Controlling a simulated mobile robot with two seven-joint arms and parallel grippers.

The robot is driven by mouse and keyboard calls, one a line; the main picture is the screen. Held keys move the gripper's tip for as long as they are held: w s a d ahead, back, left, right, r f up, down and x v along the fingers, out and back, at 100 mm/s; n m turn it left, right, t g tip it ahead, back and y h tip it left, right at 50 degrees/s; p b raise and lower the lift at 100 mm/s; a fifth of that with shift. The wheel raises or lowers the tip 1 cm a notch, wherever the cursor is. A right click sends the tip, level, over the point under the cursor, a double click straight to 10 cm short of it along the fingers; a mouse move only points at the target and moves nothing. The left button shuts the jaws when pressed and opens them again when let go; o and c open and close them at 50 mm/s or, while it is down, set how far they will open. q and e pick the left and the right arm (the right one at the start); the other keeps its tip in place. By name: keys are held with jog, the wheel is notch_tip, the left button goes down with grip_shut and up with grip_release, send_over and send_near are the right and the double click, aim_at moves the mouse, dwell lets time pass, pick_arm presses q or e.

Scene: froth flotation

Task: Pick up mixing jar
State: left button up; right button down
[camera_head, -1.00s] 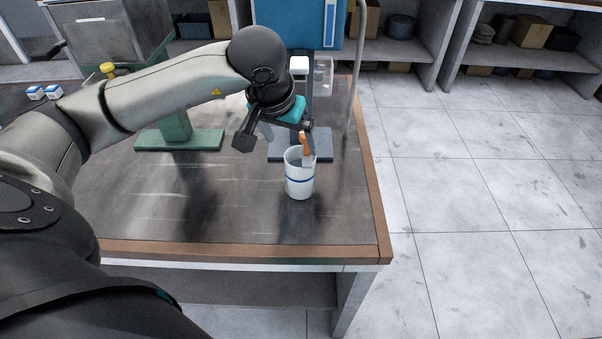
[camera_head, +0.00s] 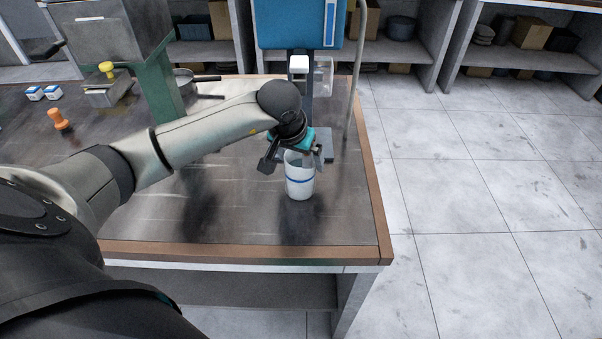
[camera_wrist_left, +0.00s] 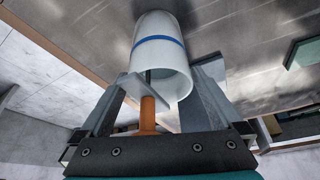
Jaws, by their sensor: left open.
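The mixing jar, a white cylinder with a blue stripe (camera_head: 300,187), stands upright on the dark metal table near its right edge. It also shows in the left wrist view (camera_wrist_left: 160,55), with its open mouth facing my gripper. A tool with an orange handle (camera_wrist_left: 147,112) sticks out of the jar's mouth; in the head view my gripper hides it. My left gripper (camera_head: 297,160) is open at the jar's rim. In the left wrist view its fingers (camera_wrist_left: 165,85) are spread on either side of the mouth; contact cannot be told. My right gripper is out of view.
A blue machine (camera_head: 300,25) stands behind the jar, and a green stand (camera_head: 160,80) is further left. An orange-handled item (camera_head: 59,120) and small blue-white boxes (camera_head: 43,92) lie at the left. The table front (camera_head: 250,225) is clear.

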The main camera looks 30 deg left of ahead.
pick_arm(q)
grip_shut()
jog(key=shift+w+r, duration=0.1)
dwell(0.8)
